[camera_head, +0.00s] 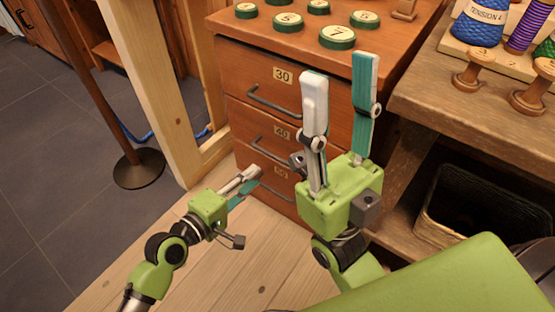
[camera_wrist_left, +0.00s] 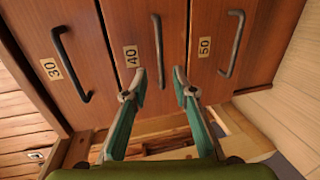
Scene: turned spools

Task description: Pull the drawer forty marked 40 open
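The drawer marked 40 (camera_head: 246,120) is the middle one of the wooden cabinet in the head view and looks flush with its neighbours. In the left wrist view its label (camera_wrist_left: 131,56) and dark bar handle (camera_wrist_left: 158,45) are clear. My left gripper (camera_head: 254,178) is open, low in front of the drawers. In the left wrist view the near end of the 40 handle appears between its fingertips (camera_wrist_left: 160,80); whether they are level with it in depth I cannot tell. My right gripper (camera_head: 339,78) is open and empty, raised in front of the cabinet's right side.
The drawer marked 30 (camera_wrist_left: 22,25) is on one side and the drawer marked 50 (camera_wrist_left: 220,25) on the other. Green-rimmed discs (camera_head: 337,37) stand on the cabinet top. A wooden bench with spools (camera_head: 473,70) and a dark bin (camera_head: 480,205) are at right.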

